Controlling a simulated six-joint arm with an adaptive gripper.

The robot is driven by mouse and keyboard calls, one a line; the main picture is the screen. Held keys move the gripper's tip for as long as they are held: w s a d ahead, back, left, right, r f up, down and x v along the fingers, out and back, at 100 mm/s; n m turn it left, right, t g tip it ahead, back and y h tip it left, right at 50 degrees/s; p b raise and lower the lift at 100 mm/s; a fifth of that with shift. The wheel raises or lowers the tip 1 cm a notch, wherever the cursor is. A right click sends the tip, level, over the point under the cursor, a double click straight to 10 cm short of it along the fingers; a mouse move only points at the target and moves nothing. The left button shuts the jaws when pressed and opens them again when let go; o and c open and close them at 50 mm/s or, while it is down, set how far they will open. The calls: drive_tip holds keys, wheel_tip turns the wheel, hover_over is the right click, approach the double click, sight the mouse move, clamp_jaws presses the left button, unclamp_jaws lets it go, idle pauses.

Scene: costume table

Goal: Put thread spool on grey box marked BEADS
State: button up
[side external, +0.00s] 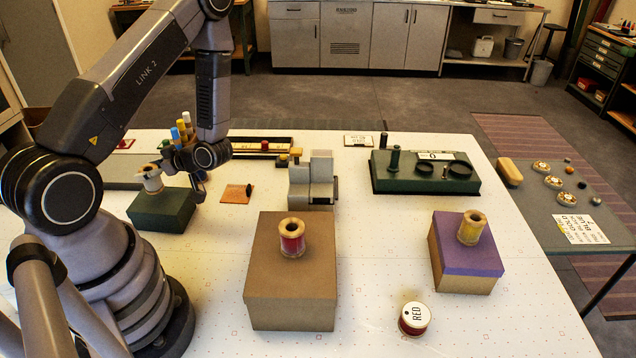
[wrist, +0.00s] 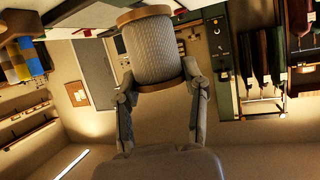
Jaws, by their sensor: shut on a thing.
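A spool of whitish thread with wooden ends (side external: 152,179) is at the left, at the top of a dark green box (side external: 161,212). I cannot tell whether it touches the lid. My gripper (side external: 163,172) is shut on this spool, reaching it from the right. In the wrist view the spool (wrist: 152,52) sits between the two fingertips (wrist: 158,86). A red spool (side external: 292,237) stands on a brown box (side external: 290,300), and a yellow spool (side external: 472,228) stands on a purple-lidded box (side external: 466,262). I can read no BEADS mark on any box.
A round tin marked RED (side external: 414,318) is at the front right. A grey stepped block (side external: 313,180) stands near the middle. The white table (side external: 380,245) is clear between the brown and purple-lidded boxes.

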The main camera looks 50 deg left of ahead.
sight(158, 179)
drive_tip(key=shift+f, duration=1.45)
drive_tip(key=shift+f, duration=0.15)
drive_tip(key=o, duration=1.1)
drive_tip(key=shift+o, duration=0.2)
